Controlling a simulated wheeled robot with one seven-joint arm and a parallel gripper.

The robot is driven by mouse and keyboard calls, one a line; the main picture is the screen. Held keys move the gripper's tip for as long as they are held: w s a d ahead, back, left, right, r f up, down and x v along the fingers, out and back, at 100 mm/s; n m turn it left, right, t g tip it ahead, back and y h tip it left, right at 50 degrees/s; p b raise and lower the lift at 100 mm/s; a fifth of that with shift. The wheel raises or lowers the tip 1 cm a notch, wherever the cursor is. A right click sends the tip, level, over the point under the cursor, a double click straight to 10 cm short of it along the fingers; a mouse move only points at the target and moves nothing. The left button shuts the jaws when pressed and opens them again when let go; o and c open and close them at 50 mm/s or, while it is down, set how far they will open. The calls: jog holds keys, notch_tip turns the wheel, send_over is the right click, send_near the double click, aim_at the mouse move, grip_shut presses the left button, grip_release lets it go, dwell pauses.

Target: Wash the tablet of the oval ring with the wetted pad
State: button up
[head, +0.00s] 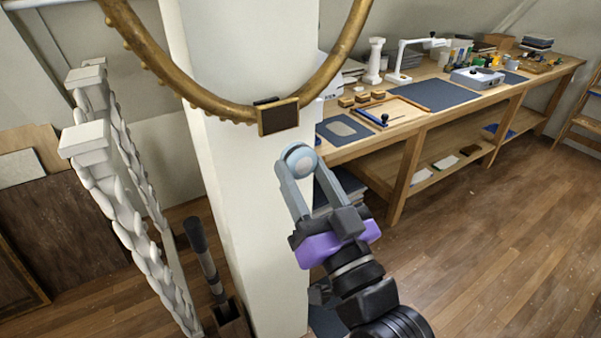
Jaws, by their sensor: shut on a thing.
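The oval ring (232,109) is a gold-brown band with small beads along its outer left edge. It hangs in front of a white post, and its top is out of view. The tablet (278,117) is a small dark brown plate with a gilt frame at the ring's bottom. My gripper (298,168) is below and slightly right of the tablet, its fingers shut on a round pad (300,156), pale with a light blue face. The pad appears apart from the tablet. I cannot tell from here how wet the pad is.
The white post (240,230) stands right behind the ring. White twisted balusters (130,205) stand at the left. A wooden workbench (440,110) with mats, a tray and several tools runs along the right. The wooden floor (480,240) at right is clear.

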aim_at(283, 153)
jog(key=shift+s+a+r+y, duration=0.15)
jog(key=shift+s+r+y, duration=0.15)
jog(key=shift+r, duration=0.35)
jog(key=shift+s+a+r+y, duration=0.2)
jog(key=shift+s+r, duration=0.15)
jog(key=shift+r, duration=0.4)
jog(key=shift+w+a+r+p, duration=0.1)
jog(key=shift+w+a+p, duration=0.35)
jog(key=shift+w, duration=0.2)
jog(key=shift+w+a+p, duration=0.4)
jog(key=shift+w+a, duration=0.05)
jog(key=shift+w, duration=0.2)
jog(key=shift+w+a+f+p, duration=0.1)
jog(key=shift+w+a+p, duration=0.25)
jog(key=shift+w, duration=0.25)
jog(key=shift+w+a+f+p, duration=0.1)
jog(key=shift+w+a+p, duration=0.1)
jog(key=shift+w+a, duration=0.3)
jog(key=shift+d, duration=0.1)
jog(key=shift+w+a+p, duration=0.45)
jog(key=shift+w+a, duration=0.15)
jog(key=shift+w, duration=0.35)
jog(key=shift+w+d+f+b, duration=0.15)
jog(key=shift+w+d+b, duration=0.35)
jog(key=shift+b, duration=0.65)
jog(key=shift+w+d+b, duration=0.25)
jog(key=shift+d+b, duration=0.55)
jog(key=shift+b, duration=0.1)
